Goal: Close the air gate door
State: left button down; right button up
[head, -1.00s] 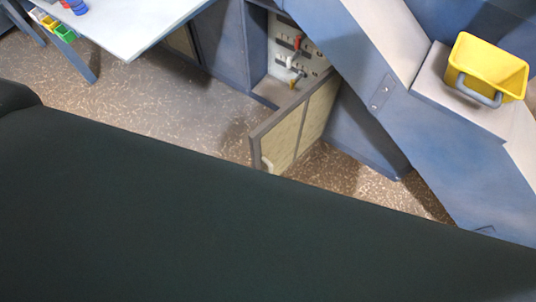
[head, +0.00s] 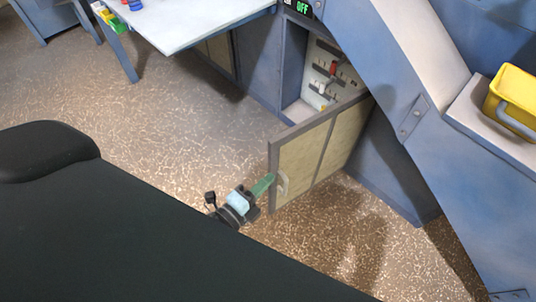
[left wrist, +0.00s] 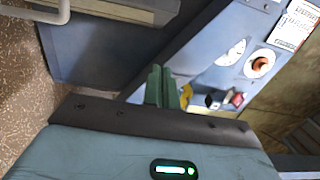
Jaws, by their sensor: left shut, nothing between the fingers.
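The air gate door (head: 300,155), a beige panel in a grey frame, stands swung open from the blue cabinet in the head view. A pale curved handle (head: 283,184) sits near its free edge. My left gripper (head: 268,179) is shut and empty, its green fingertips close to that edge and the handle; I cannot tell whether they touch. In the left wrist view the green fingers (left wrist: 160,86) are together. The opening behind the door shows a panel with red and white levers (head: 334,72). My right gripper is not in view.
A green OFF display (head: 302,8) is above the opening. A sloping blue chute (head: 390,70) is at the right, with a yellow bucket (head: 515,95) on a ledge. A white table (head: 195,20) is at upper left. Speckled floor (head: 170,120) is clear left of the door.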

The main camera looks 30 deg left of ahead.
aim_at(278, 150)
pick_arm(q)
jog(key=shift+w+a+p, duration=0.15)
jog(key=shift+w, duration=1.6)
jog(key=shift+w+a+p, duration=0.1)
jog(key=shift+w+a, duration=0.1)
jog(key=shift+w, duration=1.5)
jog(key=shift+w+a+p, duration=0.15)
jog(key=shift+w, duration=1.6)
jog(key=shift+a, duration=0.1)
